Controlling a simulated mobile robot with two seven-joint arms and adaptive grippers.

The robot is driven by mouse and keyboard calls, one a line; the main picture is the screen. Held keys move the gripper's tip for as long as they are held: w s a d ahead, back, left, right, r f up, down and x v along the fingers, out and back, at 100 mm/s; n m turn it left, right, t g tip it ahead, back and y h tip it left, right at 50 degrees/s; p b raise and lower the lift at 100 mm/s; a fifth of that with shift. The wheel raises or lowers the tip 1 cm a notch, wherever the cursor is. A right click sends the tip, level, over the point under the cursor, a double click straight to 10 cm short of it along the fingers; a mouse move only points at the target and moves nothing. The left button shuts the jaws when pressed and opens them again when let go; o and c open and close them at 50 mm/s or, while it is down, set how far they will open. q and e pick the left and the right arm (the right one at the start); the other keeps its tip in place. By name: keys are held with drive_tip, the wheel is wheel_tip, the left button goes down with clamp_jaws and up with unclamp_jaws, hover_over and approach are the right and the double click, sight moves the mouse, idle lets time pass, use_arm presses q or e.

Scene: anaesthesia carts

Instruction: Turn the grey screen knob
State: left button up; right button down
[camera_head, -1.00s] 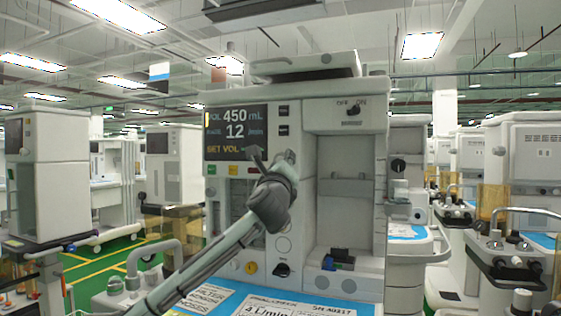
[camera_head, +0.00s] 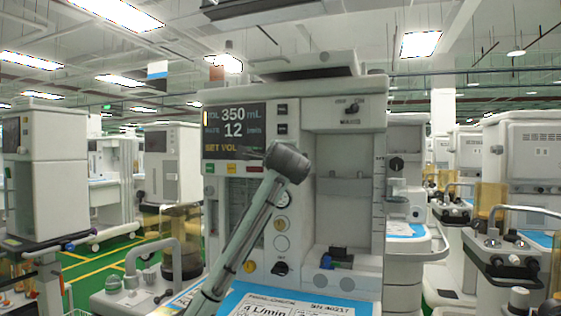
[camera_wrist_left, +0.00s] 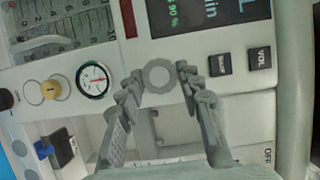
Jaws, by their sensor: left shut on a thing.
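The light grey screen knob (camera_wrist_left: 159,76) is a round, ridged disc on the white panel in the left wrist view. My left gripper (camera_wrist_left: 160,72) has a finger on each side of it and is shut on it. In the head view my left wrist and forearm cover the knob and the fingers. The dark screen (camera_head: 234,131) above reads 350 mL, 12 /min and SET VOL. My right gripper is not in view.
A round gauge (camera_wrist_left: 93,79) and a yellow knob (camera_wrist_left: 50,90) sit on the panel beside the gripper. Two dark buttons (camera_wrist_left: 220,64) are on the other side. A blue-edged sheet (camera_head: 262,305) lies on the cart's work surface. Other carts stand on both sides.

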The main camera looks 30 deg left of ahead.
use_arm(q)
drive_tip(key=shift+n+g, duration=0.3)
drive_tip(key=shift+n, duration=0.3)
drive_tip(key=o, duration=1.1)
drive_tip(key=shift+o, duration=0.2)
drive_tip(key=v, duration=1.2)
drive_tip(key=shift+r, duration=0.15)
drive_tip(key=shift+a, duration=0.1)
